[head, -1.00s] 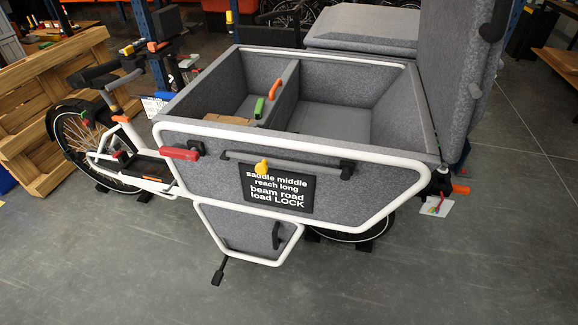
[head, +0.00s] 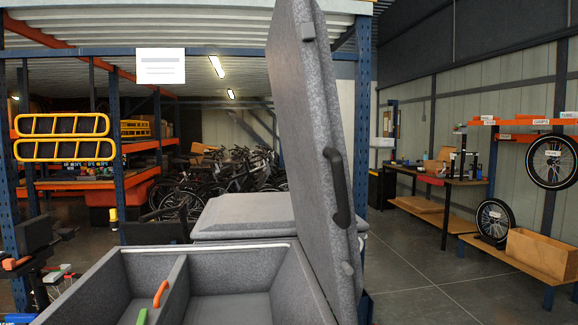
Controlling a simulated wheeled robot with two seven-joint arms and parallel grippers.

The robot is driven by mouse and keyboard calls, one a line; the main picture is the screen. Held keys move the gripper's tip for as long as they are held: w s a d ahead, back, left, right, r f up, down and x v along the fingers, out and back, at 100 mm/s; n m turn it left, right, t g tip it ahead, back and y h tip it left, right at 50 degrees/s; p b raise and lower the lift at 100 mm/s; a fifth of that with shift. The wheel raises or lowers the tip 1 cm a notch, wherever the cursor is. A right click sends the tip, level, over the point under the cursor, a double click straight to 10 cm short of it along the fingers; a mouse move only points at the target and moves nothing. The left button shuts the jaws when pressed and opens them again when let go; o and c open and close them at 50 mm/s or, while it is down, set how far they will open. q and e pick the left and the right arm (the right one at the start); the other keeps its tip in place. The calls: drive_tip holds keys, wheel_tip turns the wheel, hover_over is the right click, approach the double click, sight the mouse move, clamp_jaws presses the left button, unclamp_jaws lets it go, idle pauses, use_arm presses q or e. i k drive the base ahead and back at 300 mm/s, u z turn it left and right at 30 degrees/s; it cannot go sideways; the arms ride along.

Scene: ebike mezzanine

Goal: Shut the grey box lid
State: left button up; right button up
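The grey box lid (head: 312,140) stands open, nearly upright, at the right side of the grey cargo box (head: 307,283). A dark handle (head: 337,187) sits midway up the lid's right-hand face. The box is open at the top and split by a divider (head: 176,288), with an orange handle (head: 160,293) and a green handle (head: 142,316) near it. The front of the box is cut off by the bottom of the view. Neither of my grippers is in view.
Another closed grey box (head: 243,216) stands just behind. A blue post (head: 362,120) rises close behind the lid. Shelving with yellow ladder-like racks (head: 63,137) is at left, a workbench (head: 436,178) at right. Open floor (head: 415,270) lies right of the lid.

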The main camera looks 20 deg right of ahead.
sight(297, 52)
drive_tip(key=u, duration=0.05)
drive_tip(key=k, duration=0.55)
drive_tip(key=z, duration=1.3)
drive_tip(key=i, duration=1.9)
drive_tip(key=u, duration=1.05)
drive_tip(key=i, duration=0.2)
drive_tip(key=u, duration=0.05)
